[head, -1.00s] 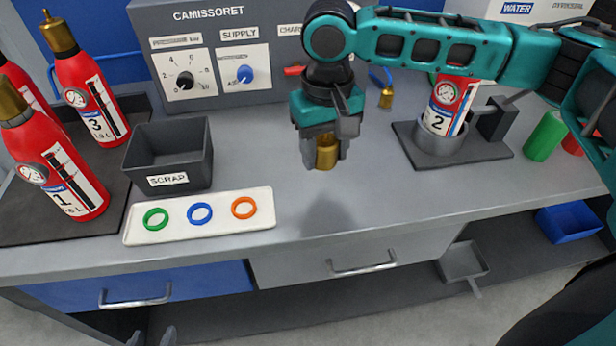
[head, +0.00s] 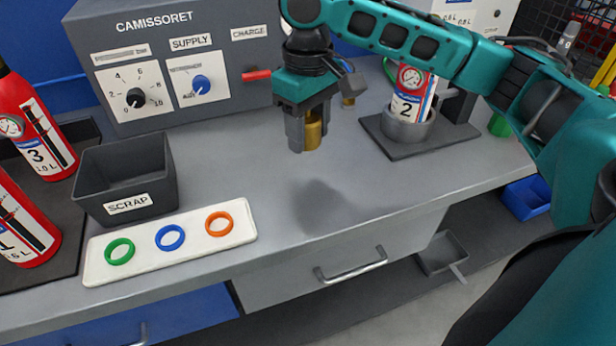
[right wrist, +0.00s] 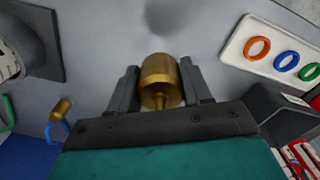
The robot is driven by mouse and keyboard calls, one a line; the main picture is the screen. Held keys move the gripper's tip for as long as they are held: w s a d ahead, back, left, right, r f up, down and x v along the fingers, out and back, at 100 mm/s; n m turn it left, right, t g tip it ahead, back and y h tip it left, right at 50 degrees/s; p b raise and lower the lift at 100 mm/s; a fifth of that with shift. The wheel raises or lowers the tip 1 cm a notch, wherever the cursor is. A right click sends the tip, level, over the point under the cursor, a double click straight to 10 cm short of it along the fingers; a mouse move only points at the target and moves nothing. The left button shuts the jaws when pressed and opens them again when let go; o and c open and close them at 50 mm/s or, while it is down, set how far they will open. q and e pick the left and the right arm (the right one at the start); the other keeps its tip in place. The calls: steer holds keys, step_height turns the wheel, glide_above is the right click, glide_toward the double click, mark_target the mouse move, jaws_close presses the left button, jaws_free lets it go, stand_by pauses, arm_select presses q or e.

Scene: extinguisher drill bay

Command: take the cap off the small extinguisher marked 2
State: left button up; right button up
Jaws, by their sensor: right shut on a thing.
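The small red extinguisher marked 2 (head: 410,100) stands upright in a grey round holder (head: 406,130) on a dark plate at the back right. My arm hides its top in the head view. My right gripper (head: 307,140) is shut on a brass cap (head: 314,132) and holds it above the bench, left of the extinguisher. The brass cap (right wrist: 159,80) also shows between the fingers in the right wrist view. My left gripper is not in view.
A grey scrap bin (head: 126,182) and a white tray (head: 138,258) with green, blue and orange rings stand at the left. Larger red extinguishers (head: 35,125) stand on a dark mat. The charging panel (head: 180,60) is behind. The bench's middle front is clear.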

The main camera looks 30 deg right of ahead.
mark_target(308, 184)
step_height(308, 184, down, 3)
steer(key=shift+f, duration=0.4)
steer(key=shift+f+b, duration=0.35)
step_height(308, 184, down, 4)
steer(key=shift+f+b, duration=0.15)
steer(key=shift+b, duration=0.35)
steer(key=shift+f, duration=0.3)
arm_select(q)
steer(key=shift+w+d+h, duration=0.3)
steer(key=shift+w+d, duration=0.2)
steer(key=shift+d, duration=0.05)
arm_select(e)
steer(key=shift+f, duration=0.1)
